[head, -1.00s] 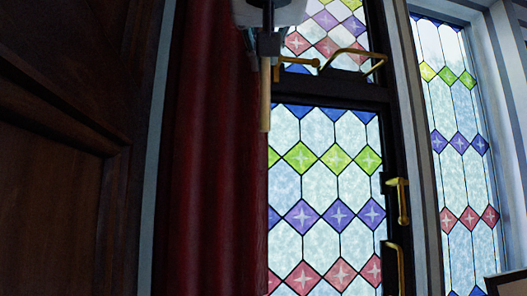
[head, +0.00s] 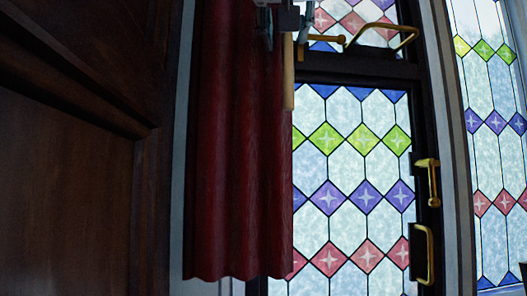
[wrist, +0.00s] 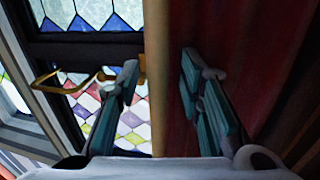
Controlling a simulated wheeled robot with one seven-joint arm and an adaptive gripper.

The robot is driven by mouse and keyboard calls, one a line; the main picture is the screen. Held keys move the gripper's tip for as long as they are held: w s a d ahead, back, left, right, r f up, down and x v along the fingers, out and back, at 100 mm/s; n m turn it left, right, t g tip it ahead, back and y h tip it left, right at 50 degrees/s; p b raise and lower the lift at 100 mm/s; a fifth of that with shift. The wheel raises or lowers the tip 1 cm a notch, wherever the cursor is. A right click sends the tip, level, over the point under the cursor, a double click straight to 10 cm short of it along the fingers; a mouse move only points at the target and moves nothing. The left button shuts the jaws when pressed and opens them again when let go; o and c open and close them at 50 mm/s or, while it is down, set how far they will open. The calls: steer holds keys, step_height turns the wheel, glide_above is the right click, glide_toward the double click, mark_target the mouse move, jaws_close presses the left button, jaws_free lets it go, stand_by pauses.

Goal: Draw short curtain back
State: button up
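The short curtain (head: 238,150) is dark red and hangs in folds over the left part of the stained-glass window; its wavy hem shows low in the head view. A pale wooden rod (head: 288,75) hangs along its right edge. My gripper (head: 280,28) is at the top of the head view, by the upper part of the rod. In the wrist view my gripper (wrist: 160,65) is open, with the rod (wrist: 155,90) and the curtain's edge (wrist: 175,120) showing between its fingers. Neither finger visibly presses on the rod. The curtain's top is out of view.
A dark wood panel (head: 70,180) fills the left side. The window (head: 345,165) has brass handles (head: 433,180) on its right frame and a brass bar handle (head: 385,33) above, right of my gripper. A second window (head: 490,130) stands further right.

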steer(key=s, duration=1.2)
steer(key=shift+a, duration=0.1)
